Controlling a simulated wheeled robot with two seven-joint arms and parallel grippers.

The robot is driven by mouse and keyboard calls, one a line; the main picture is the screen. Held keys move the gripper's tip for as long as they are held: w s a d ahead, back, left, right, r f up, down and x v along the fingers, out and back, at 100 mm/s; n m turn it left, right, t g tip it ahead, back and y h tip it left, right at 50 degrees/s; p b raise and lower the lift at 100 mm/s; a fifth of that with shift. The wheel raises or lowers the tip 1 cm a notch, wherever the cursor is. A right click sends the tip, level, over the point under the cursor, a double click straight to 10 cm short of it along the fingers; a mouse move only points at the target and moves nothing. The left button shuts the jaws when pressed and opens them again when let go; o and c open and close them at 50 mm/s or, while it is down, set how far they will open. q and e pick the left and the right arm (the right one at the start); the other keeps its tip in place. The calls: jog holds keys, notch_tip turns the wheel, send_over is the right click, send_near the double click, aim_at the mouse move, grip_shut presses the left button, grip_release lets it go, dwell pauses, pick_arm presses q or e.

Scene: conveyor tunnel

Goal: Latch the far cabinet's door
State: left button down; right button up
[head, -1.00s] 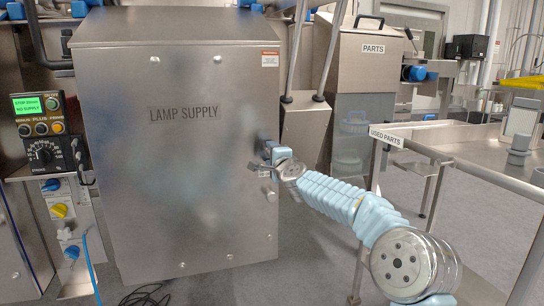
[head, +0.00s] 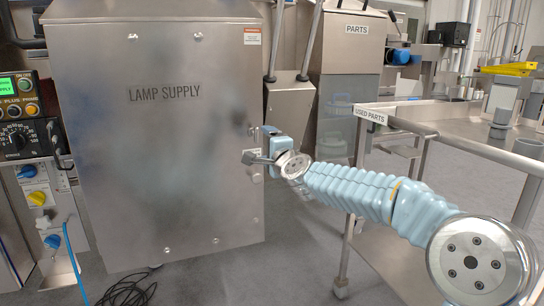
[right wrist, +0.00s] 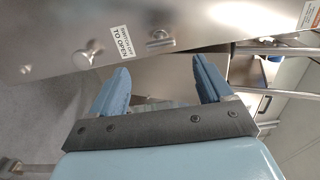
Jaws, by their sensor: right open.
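The cabinet door (head: 160,150) is a large steel panel marked LAMP SUPPLY in the head view; I cannot tell whether it sits fully shut. Its right edge bears a small steel latch handle (right wrist: 160,40), a round knob (right wrist: 86,58) and a white label (right wrist: 120,42) ending in "TO OPEN", all clear in the right wrist view. My right gripper (head: 254,147) is at that edge in the head view, partly covering the fittings. In the right wrist view my right gripper (right wrist: 161,74) is open and empty, its blue fingers apart, just off the door edge. My left gripper is out of view.
A control panel (head: 20,115) with knobs stands left of the cabinet. A PARTS bin (head: 348,55) stands behind on the right. A railed USED PARTS table (head: 455,145) is at the right. Cables (head: 128,290) lie on the floor below the door.

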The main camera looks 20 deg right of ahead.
jog(key=shift+s, duration=1.75)
